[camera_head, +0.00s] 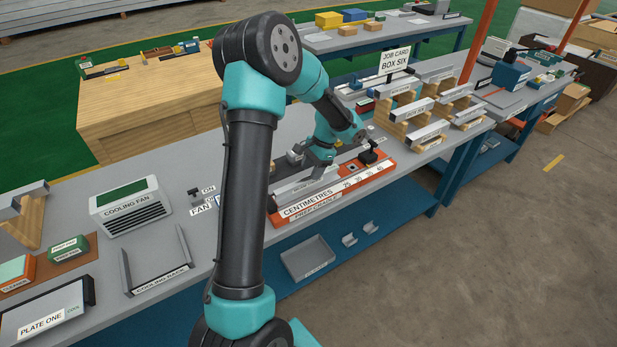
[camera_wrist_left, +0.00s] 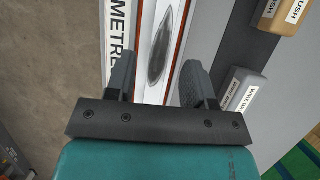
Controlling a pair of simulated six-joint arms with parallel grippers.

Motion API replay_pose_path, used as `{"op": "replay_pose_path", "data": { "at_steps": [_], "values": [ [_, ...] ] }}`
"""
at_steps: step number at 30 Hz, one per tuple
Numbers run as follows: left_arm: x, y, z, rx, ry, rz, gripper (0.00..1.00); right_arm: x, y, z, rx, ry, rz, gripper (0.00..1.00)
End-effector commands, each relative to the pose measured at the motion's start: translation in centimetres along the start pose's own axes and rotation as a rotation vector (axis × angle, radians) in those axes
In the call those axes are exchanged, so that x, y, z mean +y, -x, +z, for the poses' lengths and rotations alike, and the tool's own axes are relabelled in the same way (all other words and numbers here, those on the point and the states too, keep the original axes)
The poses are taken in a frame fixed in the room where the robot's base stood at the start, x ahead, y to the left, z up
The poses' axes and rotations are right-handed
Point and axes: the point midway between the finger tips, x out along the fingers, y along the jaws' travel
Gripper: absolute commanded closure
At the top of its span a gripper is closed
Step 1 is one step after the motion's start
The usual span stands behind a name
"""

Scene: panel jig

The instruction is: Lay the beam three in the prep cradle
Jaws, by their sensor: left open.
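The orange prep cradle (camera_head: 380,172) with its white centimetre scale stands at the front edge of the bench. A grey beam (camera_head: 305,187) lies along the cradle; its small label is too blurred to read, so I cannot tell which beam it is. My left gripper (camera_head: 318,168) is just over the cradle, pointing down. In the left wrist view its two dark fingers (camera_wrist_left: 158,78) are apart, on either side of a pale strip with a dark streak (camera_wrist_left: 160,45). I cannot tell whether they touch it. My right gripper is not in view.
Several grey beams (camera_head: 405,109) rest on wooden supports to the right, by the job card (camera_head: 395,60). A cooling fan box (camera_head: 130,205) and a cooling rack (camera_head: 157,274) stand to the left. A grey tray (camera_head: 308,258) is on the lower shelf.

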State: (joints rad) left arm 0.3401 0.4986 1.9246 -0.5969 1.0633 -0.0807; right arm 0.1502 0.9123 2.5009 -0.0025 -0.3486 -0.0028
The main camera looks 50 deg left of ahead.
Motion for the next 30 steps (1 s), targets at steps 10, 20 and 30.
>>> {"op": "replay_pose_path", "data": {
  "at_steps": [10,20,30],
  "values": [
    [0.0,6.3,0.0,0.003,0.000,-0.001,0.51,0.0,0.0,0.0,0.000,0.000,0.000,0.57],
    [0.0,7.7,0.0,0.000,-0.001,0.001,0.51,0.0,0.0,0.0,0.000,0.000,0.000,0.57],
    [0.0,7.6,0.0,0.000,-0.001,0.001,0.51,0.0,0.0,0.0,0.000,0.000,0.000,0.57]
  ]
}}
